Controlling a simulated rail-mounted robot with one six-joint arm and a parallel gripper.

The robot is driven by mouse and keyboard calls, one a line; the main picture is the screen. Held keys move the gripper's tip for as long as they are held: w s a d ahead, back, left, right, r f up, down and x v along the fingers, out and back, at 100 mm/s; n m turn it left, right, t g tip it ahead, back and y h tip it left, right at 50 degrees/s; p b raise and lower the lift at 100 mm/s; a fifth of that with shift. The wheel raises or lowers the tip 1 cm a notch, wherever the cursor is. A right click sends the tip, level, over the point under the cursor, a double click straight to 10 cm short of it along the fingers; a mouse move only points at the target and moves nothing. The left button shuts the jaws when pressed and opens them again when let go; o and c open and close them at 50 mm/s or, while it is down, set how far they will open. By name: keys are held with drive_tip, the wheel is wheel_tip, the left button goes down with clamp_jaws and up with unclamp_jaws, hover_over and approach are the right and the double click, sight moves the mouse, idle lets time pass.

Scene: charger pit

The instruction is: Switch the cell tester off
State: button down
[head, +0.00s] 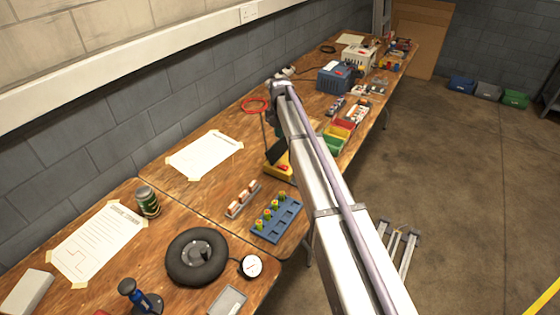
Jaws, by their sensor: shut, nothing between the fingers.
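A yellow device with a dark upper part (284,171) stands on the bench beside my arm and is partly covered by it. It may be the cell tester, but I cannot make out its switch or whether it is on. My arm reaches from the lower right up over the bench, its far joint above and behind this device. I cannot make out my gripper, which seems hidden behind the arm. A blue holder (262,236) with several yellow-green cells and a small rack (232,210) of pale, orange-marked cells stand in front of the device.
A blue box (335,78), a white box (356,58) and coloured bins (333,143) stand farther along. A black tyre (182,272), gauge (251,266) and green can (147,201) are nearer. The right floor is mostly open.

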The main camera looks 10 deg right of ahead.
sight(283, 166)
wheel_tip(283, 166, down, 14)
drive_tip(key=b, duration=1.4)
drive_tip(key=shift+f, duration=0.2)
drive_tip(key=shift+s, duration=0.1)
drive_tip(key=shift+s+d+r, duration=0.35)
drive_tip(key=shift+s+d, duration=0.1)
drive_tip(key=shift+d, duration=0.05)
